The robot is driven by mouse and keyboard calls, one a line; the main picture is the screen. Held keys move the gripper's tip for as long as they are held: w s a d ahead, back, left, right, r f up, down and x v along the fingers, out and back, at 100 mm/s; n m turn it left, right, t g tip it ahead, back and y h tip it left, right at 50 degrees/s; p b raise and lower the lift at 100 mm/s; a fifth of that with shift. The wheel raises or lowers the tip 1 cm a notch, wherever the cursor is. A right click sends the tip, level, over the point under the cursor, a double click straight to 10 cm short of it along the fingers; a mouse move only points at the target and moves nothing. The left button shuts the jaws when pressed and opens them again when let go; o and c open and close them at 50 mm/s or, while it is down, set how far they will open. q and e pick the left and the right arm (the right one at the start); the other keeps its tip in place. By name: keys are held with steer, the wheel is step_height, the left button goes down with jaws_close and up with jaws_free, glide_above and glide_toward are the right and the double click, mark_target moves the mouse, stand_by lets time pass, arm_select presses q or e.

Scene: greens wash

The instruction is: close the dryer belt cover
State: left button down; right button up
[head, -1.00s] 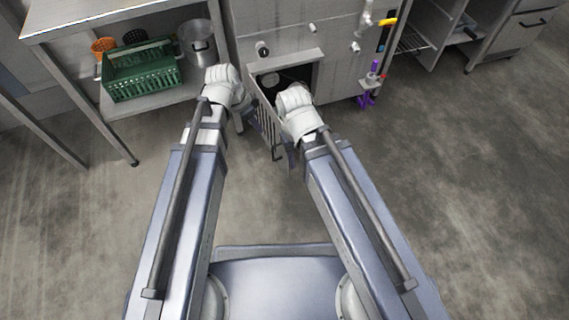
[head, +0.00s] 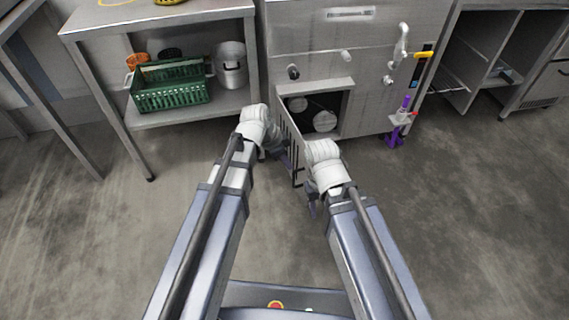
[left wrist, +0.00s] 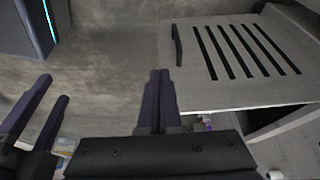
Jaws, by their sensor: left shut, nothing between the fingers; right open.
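The dryer belt cover (head: 291,137) is a slotted metal door standing open, swung out from the left side of the dryer's lower opening (head: 338,112). In the left wrist view the cover (left wrist: 205,88) shows several dark slots and a dark bar handle (left wrist: 177,46) near its free edge. My left gripper (head: 286,160) is on the cover's left, partly hidden by my wrist. Its fingers (left wrist: 158,76) are shut and empty, apart from the handle in the picture. My right gripper (head: 312,208) is open and empty, to the right of the cover's free edge; its fingers also show in the left wrist view (left wrist: 52,96).
Round pulleys (head: 325,121) show inside the opening. A steel table (head: 160,14) at left holds a green crate (head: 170,96) and a pot (head: 231,66) on its lower shelf. A purple-handled tool (head: 403,112) hangs at the dryer's right. The floor is clear.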

mark_target(304, 165)
arm_select(q)
steer(key=shift+w+d+f+b, duration=0.5)
steer(key=shift+d+f, duration=0.2)
steer(key=shift+d, duration=0.15)
steer(key=shift+w+d+f+b, duration=0.35)
steer(key=shift+d+f+b, duration=0.2)
steer(key=shift+d+f, duration=0.3)
steer(key=shift+w+d+f+b, duration=0.5)
steer(key=shift+d+f, duration=0.1)
steer(key=shift+d, duration=0.3)
